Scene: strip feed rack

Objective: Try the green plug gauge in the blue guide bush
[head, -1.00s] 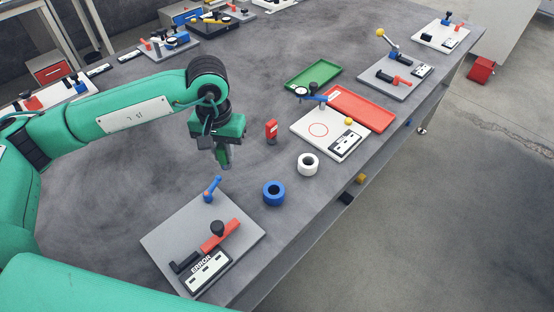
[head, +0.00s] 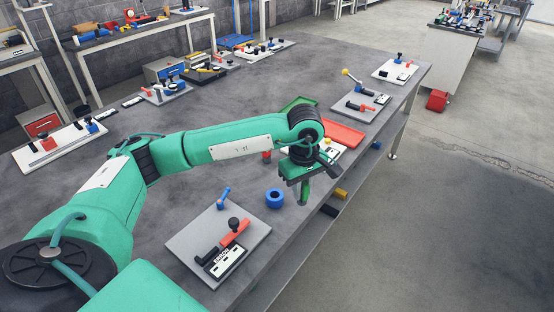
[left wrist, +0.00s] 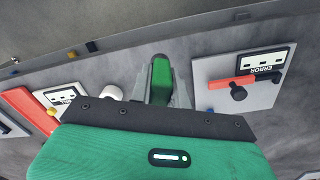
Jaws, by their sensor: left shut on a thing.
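My left gripper (head: 304,190) is shut on the green plug gauge and holds it above the bench near the front edge, to the right of the blue guide bush. The green plug gauge also shows between the two fingers in the left wrist view (left wrist: 161,82). The blue guide bush (head: 275,198) stands on the bench with its dark hole facing up, apart from the gauge. It cannot be made out in the left wrist view. My right gripper is not in view.
A grey plate (head: 190,244) with red and blue levers lies left of the bush. A white ring (left wrist: 112,92) shows beside my gripper in the left wrist view. A red tray (head: 346,134) and green tray (head: 298,102) lie behind. The bench front edge is close.

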